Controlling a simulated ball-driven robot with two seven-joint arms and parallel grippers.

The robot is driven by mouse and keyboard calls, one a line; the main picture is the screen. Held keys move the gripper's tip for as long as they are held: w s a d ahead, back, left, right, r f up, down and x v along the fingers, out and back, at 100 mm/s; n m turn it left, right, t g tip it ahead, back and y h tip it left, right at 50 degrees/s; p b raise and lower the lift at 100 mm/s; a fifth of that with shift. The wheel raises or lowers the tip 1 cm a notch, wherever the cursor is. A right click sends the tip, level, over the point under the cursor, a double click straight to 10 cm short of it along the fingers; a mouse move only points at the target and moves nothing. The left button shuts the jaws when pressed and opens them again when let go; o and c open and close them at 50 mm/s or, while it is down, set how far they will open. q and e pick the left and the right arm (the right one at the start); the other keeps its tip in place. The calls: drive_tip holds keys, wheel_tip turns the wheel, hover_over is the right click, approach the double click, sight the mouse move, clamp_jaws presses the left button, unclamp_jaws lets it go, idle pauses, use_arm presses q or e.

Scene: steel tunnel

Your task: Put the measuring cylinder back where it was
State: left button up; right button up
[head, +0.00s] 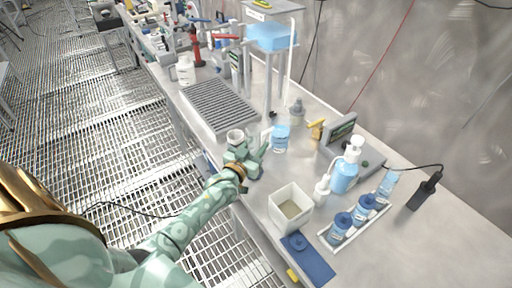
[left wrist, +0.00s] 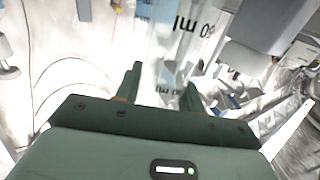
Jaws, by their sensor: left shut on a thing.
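The measuring cylinder (left wrist: 178,45) is clear, with dark printed marks that read "ml". In the left wrist view it stands between the fingers of my left gripper (left wrist: 162,90), which is shut on it. In the head view my left gripper (head: 250,151) is over the front edge of the steel bench (head: 243,215), near the grey ribbed rack. The cylinder is hard to make out there, and its base is hidden. I cannot tell whether it touches the bench. My right gripper is not in view.
A beaker of blue liquid (head: 281,138) stands just right of my left gripper. A white cup (head: 235,136) is close behind it. A square white container (head: 290,208) is nearer the front. The ribbed rack (head: 218,105) lies behind. Blue-capped bottles (head: 341,224) stand at the right.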

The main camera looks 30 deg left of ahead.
use_arm(q)
drive_tip(key=o, duration=1)
drive_tip(key=shift+f, duration=0.1)
drive_tip(key=shift+o, duration=0.2)
drive_tip(key=shift+s, duration=0.1)
drive_tip(key=s+d+p, duration=0.1)
drive_tip(key=s+p, duration=0.1)
drive_tip(key=s, duration=0.9)
drive_tip(key=shift+s, duration=0.4)
